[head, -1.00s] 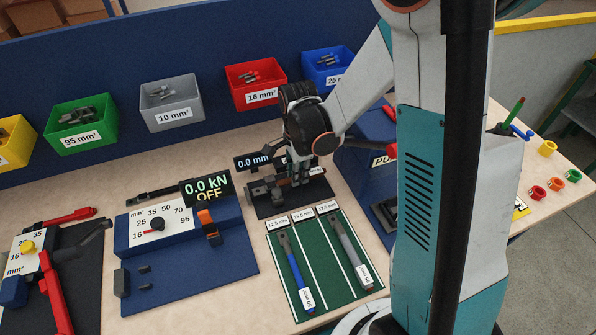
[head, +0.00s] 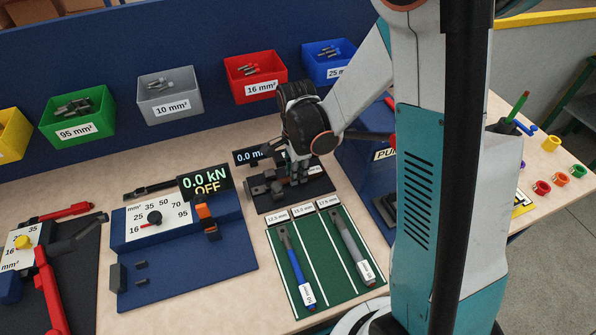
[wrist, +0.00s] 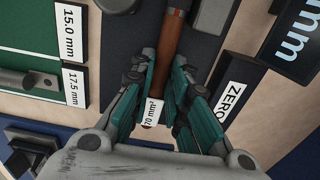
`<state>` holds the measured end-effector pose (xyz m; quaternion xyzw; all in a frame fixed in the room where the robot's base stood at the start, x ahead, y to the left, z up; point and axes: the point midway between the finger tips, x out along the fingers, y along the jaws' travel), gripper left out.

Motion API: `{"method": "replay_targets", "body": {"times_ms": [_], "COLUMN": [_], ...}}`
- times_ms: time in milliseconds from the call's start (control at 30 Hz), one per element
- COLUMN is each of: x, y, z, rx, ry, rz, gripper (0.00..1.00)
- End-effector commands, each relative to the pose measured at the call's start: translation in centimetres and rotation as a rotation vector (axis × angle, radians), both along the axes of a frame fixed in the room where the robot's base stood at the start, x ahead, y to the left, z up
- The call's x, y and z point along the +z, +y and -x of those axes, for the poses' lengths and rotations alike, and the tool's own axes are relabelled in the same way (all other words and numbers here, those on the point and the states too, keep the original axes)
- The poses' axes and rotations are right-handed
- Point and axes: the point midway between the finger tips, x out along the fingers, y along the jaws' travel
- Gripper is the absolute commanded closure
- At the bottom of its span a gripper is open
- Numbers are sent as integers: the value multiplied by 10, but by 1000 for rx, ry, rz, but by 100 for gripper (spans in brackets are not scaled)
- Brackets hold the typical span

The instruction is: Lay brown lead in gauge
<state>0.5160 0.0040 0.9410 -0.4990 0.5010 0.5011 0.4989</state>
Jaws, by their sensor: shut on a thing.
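The brown lead (wrist: 170,45) shows in the wrist view between the teal fingers of my gripper (wrist: 165,95), which is shut on it. A white tag on the lead reads 70 mm². In the head view my gripper (head: 298,178) is low over the gauge (head: 268,206), a dark base with a display (head: 249,157) reading 0.0, partly hidden by my wrist. In the wrist view the lead lies over the gauge's dark base (wrist: 205,42), beside the ZERO label. I cannot tell whether it touches the gauge.
A green mat (head: 318,270) in front of the gauge holds a blue lead (head: 291,262) and a grey lead (head: 351,250). A blue crimp-force unit (head: 190,265) stands to the left, and a blue machine (head: 360,155) to the right. Bins line the back.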

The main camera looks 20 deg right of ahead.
Motion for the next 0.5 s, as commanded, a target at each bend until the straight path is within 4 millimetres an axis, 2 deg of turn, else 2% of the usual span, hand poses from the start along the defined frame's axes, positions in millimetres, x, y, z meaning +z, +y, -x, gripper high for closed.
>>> {"method": "replay_targets", "body": {"times_ms": [467,500], "x": [-1,-1], "y": [4,4], "z": [0,0], "rx": [0,0], "ry": [0,0], "rz": [0,0], "gripper": [100,78]}}
